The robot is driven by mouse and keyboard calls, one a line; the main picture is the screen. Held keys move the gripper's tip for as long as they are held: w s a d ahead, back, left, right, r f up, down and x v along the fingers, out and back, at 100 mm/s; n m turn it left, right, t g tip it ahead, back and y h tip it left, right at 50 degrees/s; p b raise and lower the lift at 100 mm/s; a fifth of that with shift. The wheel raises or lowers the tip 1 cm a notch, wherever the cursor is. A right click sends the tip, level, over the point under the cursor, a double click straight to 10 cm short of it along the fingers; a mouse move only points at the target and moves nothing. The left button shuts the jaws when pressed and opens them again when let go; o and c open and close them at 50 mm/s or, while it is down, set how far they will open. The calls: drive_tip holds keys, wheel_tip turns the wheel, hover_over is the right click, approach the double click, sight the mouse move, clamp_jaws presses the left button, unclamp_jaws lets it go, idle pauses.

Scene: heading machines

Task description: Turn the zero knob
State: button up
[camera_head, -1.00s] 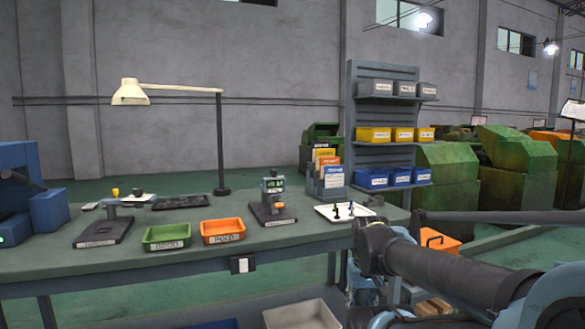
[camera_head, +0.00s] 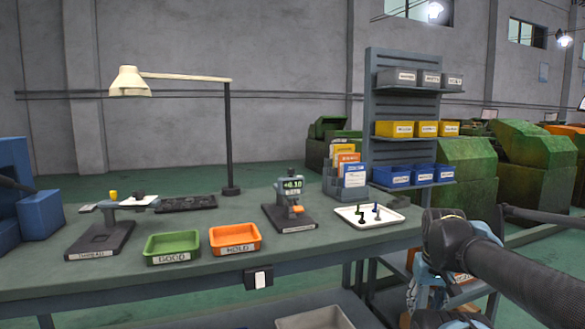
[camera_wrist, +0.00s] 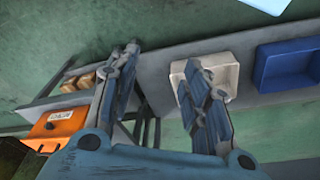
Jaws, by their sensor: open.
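No knob is labelled "zero" that I can read. A gauge on a stand (camera_head: 290,206), with a digital display (camera_head: 291,184) that seems to read +0.10 and an orange part below it, stands on the workbench right of the orange tray. Another device on a dark base (camera_head: 102,238), with a small yellow piece (camera_head: 113,195) near it, stands at the bench's left. My gripper (camera_wrist: 168,78) is open and empty in the wrist view, pointing down toward the lower shelf. In the head view my arm is at the right, apart from the bench devices.
A green GOOD tray (camera_head: 172,259) and an orange HOLD tray (camera_head: 235,251) lie at the bench front. A white tray (camera_head: 400,221) with small pieces is at the right end. A lamp (camera_head: 130,82) and a bin rack (camera_head: 376,93) stand behind. A white bin (camera_wrist: 228,70) sits below.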

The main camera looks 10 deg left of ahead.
drive_tip(key=w+a+r+n, duration=0.25)
drive_tip(key=w+r, duration=0.25)
drive_tip(key=r, duration=0.4)
drive_tip(key=w+a+r+n, duration=0.1)
drive_tip(key=w+a+r, duration=0.35)
drive_tip(key=r, duration=0.35)
wheel_tip(320, 180, up, 31)
drive_tip(key=n+g, duration=0.2)
drive_tip(key=n, duration=0.9)
hover_over(291, 173)
drive_tip(key=w, duration=0.1)
drive_tip(key=f, duration=1.7)
drive_tip(key=shift+w+a, duration=0.15)
drive_tip(key=shift+w, duration=0.05)
clamp_jaws()
drive_tip(key=shift+a, duration=0.1)
